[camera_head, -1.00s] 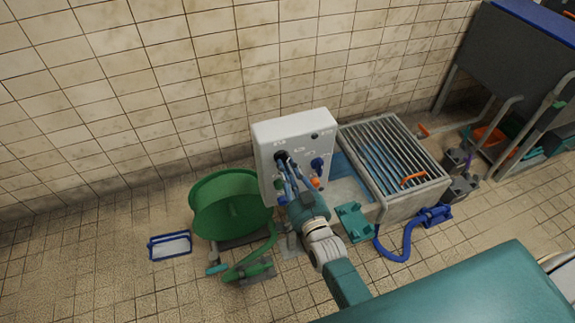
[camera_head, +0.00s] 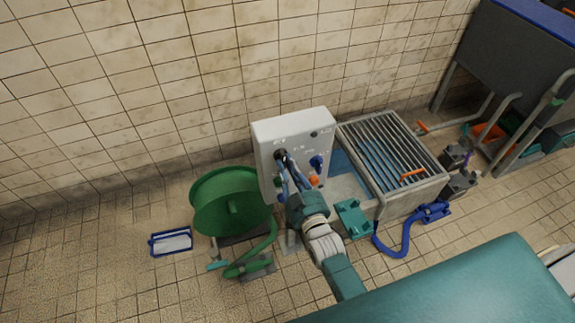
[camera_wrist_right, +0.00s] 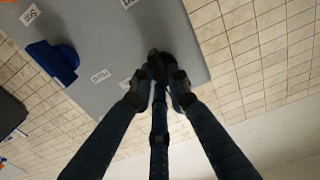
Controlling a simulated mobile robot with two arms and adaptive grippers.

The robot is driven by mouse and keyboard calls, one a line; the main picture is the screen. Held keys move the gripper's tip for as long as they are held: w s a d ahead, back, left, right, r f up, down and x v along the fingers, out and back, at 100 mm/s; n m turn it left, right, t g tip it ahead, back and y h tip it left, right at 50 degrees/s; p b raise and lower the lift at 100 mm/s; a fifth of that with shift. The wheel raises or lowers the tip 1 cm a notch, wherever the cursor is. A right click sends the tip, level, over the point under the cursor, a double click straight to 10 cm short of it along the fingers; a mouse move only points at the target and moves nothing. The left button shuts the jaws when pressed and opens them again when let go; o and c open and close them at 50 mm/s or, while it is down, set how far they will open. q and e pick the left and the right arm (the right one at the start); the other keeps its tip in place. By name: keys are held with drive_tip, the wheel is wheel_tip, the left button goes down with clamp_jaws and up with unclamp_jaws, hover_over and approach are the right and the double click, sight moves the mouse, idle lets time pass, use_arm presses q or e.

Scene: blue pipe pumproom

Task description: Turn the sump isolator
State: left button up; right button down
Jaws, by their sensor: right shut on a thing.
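The control panel (camera_head: 264,136) is a pale grey box in front of the tiled wall, with labels and several knobs on its face. A black knob (camera_head: 281,155) is at its upper left; I cannot read which label is its own. My right gripper (camera_head: 283,162) reaches up to the panel and is shut on this black knob. In the right wrist view the fingers (camera_wrist_right: 158,90) close around the black knob (camera_wrist_right: 157,62) against the grey panel face (camera_wrist_right: 120,50). A blue knob (camera_head: 317,163) is to the right, also in the wrist view (camera_wrist_right: 52,62). My left gripper is not in view.
A grated sump tank (camera_head: 410,205) with a blue hose (camera_head: 405,245) is on the right. A blue-rimmed tray (camera_head: 171,242) lies on the floor.

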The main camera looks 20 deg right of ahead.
drive_tip(key=shift+f, duration=0.1)
drive_tip(key=c, duration=1.7)
unclamp_jaws()
drive_tip(key=shift+o, duration=0.2)
drive_tip(key=s, duration=1.2)
drive_tip(key=shift+d, duration=0.2)
drive_tip(key=s+a+f+n+g+y, duration=0.1)
drive_tip(key=s+f+g, duration=0.4)
drive_tip(key=f, duration=0.9)
drive_tip(key=s+a+f+g, duration=0.1)
drive_tip(key=s+f+g, duration=0.35)
drive_tip(key=f, duration=0.95)
drive_tip(key=s+d+f+g, duration=0.2)
drive_tip(key=s+f, duration=0.4)
drive_tip(key=s, duration=0.3)
drive_tip(key=s+d+f+g+h, duration=0.1)
drive_tip(key=s+d+f+g, duration=0.2)
drive_tip(key=s, duration=0.7)
drive_tip(key=s+d+f+g, duration=0.2)
drive_tip(key=s+f, duration=0.6)
drive_tip(key=s, duration=0.1)
drive_tip(key=shift+s+d+f+n+h, duration=0.25)
drive_tip(key=shift+s+f+n+h, duration=0.05)
drive_tip(key=shift+n, duration=0.1)
